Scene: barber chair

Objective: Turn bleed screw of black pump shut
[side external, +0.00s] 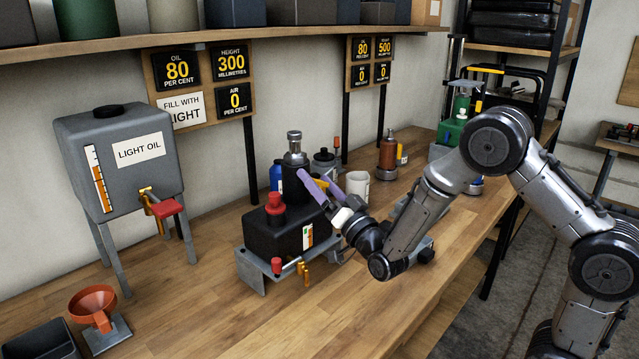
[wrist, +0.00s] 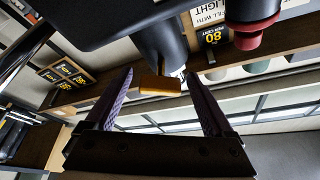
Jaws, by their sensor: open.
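The black pump (side external: 270,237) stands on a grey bracket on the bench, with a red cap (side external: 275,202) and an upright black cylinder with a steel top (side external: 294,150). A red knob (side external: 276,265) and an orange-gold lever (side external: 303,272) sit at its front. My gripper (side external: 313,177) is open beside the cylinder, its purple fingers pointing at it. In the wrist view a flat gold tab (wrist: 160,84) on a dark cylinder (wrist: 163,45) shows between the parted fingers, with visible gaps either side. I cannot tell for certain which part is the bleed screw.
A grey light-oil tank (side external: 118,150) with a red-handled tap stands left, near an orange funnel (side external: 93,303). A white cup (side external: 357,187), blue bottle (side external: 277,175) and brown-orange bottle (side external: 387,150) stand behind. The bench front (side external: 210,325) is clear.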

